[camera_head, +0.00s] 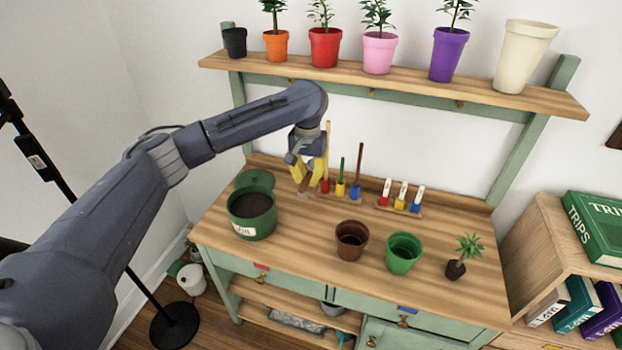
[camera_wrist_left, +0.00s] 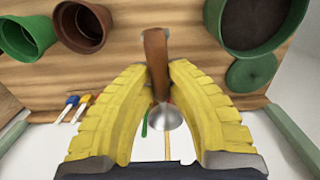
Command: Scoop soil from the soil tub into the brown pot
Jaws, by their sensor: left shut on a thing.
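The soil tub (camera_head: 252,226) is green with a pale label and dark soil inside, standing at the left of the bench. It also shows in the left wrist view (camera_wrist_left: 290,42). The brown pot (camera_head: 351,242) stands right of it, and its inside looks empty; it also shows in the left wrist view (camera_wrist_left: 84,28). My left gripper (camera_head: 309,187) is behind and right of the tub, above the bench. Its yellow fingers are shut on a brown-handled tool (camera_wrist_left: 155,60) with a silvery rounded part, partly hidden between the fingers. My right gripper is out of view.
A green pot (camera_head: 403,254) and a small seedling (camera_head: 456,269) stand right of the brown pot. A green lid (camera_head: 255,179) lies behind the tub. Potted plants line the shelf above. The front bench is clear.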

